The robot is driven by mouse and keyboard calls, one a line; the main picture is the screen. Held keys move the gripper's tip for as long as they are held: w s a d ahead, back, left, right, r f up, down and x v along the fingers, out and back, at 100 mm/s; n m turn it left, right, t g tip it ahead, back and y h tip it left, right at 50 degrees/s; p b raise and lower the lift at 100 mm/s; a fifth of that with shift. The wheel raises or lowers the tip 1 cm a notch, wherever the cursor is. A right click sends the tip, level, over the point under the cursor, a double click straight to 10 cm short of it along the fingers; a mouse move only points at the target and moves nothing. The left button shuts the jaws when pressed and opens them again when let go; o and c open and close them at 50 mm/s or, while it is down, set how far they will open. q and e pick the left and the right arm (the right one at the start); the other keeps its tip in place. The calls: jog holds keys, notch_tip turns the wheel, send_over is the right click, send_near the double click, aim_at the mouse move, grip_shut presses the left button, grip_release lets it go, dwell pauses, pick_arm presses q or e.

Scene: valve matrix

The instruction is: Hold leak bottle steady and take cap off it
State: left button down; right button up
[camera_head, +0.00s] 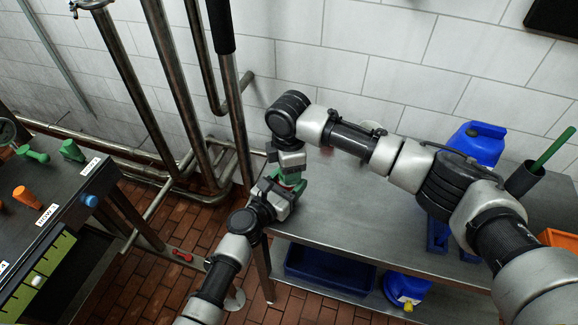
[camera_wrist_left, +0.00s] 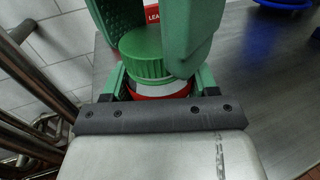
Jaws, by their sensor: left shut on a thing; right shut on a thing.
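The leak bottle shows in the left wrist view as a white body with a red band (camera_wrist_left: 160,91), under a ribbed green cap (camera_wrist_left: 142,45). My left gripper (camera_wrist_left: 160,84) is shut on the bottle below the cap, one green finger on each side. My right gripper (camera_head: 289,166) comes down from above, its green fingers on both sides of the cap, shut on it. In the head view my left gripper (camera_head: 283,186) meets it from below. There the bottle is mostly hidden between the grippers. The cap looks seated on the bottle or very close above it; I cannot tell which.
The grippers are over the left end of a steel table (camera_head: 345,215). A blue jerrycan (camera_head: 477,143) and a dark holder (camera_head: 525,180) with a green stick stand at its right. Metal pipes (camera_head: 185,90) rise behind on the left. A bench (camera_head: 60,190) with tags is at far left.

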jog(key=n, duration=1.1)
jog(key=shift+n, duration=0.3)
jog(key=n, duration=0.6)
jog(key=shift+n, duration=0.4)
jog(key=n, duration=0.6)
jog(key=shift+n, duration=0.4)
jog(key=shift+r, duration=0.2)
jog(key=shift+r, duration=1)
